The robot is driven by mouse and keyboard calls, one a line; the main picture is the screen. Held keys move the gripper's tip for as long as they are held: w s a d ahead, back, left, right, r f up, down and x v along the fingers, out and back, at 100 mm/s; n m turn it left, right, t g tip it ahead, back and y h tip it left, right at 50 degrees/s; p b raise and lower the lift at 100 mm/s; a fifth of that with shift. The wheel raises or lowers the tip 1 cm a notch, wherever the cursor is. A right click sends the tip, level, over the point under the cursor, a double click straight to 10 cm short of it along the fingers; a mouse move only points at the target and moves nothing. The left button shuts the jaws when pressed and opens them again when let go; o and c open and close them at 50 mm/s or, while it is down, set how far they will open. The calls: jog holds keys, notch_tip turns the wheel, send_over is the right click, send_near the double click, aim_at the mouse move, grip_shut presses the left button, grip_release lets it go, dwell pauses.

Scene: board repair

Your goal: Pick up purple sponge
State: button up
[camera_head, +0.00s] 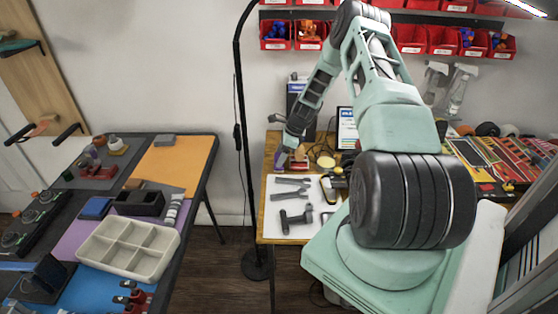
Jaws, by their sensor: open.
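A small purple block that looks like the purple sponge (281,160) is at the left edge of the wooden workbench (264,232), near the back. My gripper (289,144) hangs just above and slightly right of it, pointing down. The gripper is open. It is small in this view, and I cannot tell whether the fingers touch the sponge or how far above it they are.
Wrenches and other grey tools (296,218) lie on a white sheet in front. A black lamp pole (240,150) stands left of the bench. Red bins (275,35) hang behind.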

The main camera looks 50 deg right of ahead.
aim_at(279, 155)
jog(key=shift+x, duration=0.9)
jog(key=c, duration=1)
jog(key=shift+r, duration=0.15)
jog(key=shift+c, duration=0.2)
notch_tip(279, 155, up, 10)
jog(key=shift+f+b, duration=0.1)
jog(key=shift+b, duration=0.9)
jog(key=shift+o, duration=1.4)
jog(key=shift+c, duration=0.5)
